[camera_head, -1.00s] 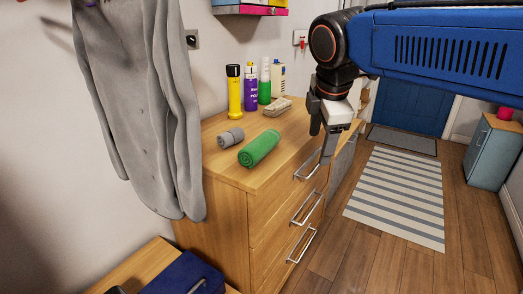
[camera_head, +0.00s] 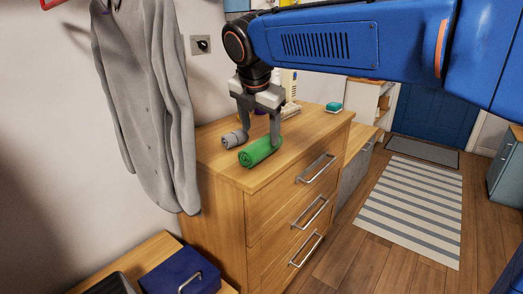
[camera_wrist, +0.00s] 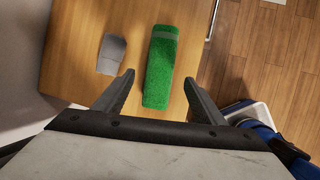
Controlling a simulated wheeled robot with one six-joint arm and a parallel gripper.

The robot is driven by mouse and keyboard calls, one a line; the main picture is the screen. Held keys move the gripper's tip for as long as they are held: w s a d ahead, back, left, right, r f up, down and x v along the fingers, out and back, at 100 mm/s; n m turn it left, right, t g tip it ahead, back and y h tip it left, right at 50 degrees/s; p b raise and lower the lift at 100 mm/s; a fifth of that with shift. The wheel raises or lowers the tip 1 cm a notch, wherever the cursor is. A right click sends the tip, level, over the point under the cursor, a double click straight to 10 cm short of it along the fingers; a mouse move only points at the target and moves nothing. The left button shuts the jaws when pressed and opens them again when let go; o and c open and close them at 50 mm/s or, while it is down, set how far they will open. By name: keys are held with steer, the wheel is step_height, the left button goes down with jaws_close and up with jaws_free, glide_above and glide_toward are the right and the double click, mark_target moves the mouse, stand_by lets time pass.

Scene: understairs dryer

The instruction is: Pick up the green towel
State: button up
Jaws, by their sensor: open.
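The green towel (camera_head: 261,151) is a rolled bundle lying on top of the wooden chest of drawers (camera_head: 225,176), near its front-left part. In the wrist view the towel (camera_wrist: 161,70) lies lengthwise ahead of my gripper, between the lines of the two fingers. My gripper (camera_head: 259,131) is above the chest top with fingers pointing down, spread apart and empty. In the wrist view my gripper's fingertips (camera_wrist: 158,80) stand on either side of the towel's near end. Whether they touch it cannot be told.
Bottles behind are mostly hidden by my arm. A teal item (camera_head: 333,107) sits at the chest's far end. A grey garment (camera_head: 147,105) hangs at left. A blue box (camera_head: 181,272) stands low in front.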

mark_target(262, 142)
steer(key=shift+w+x, duration=0.1)
steer(key=shift+x, duration=1.45)
steer(key=shift+w+x, duration=0.15)
steer(key=shift+x, duration=1.4)
steer(key=shift+d+r, duration=0.1)
steer(key=shift+d, duration=0.1)
steer(key=shift+c, duration=0.6)
steer(key=c, duration=1.1)
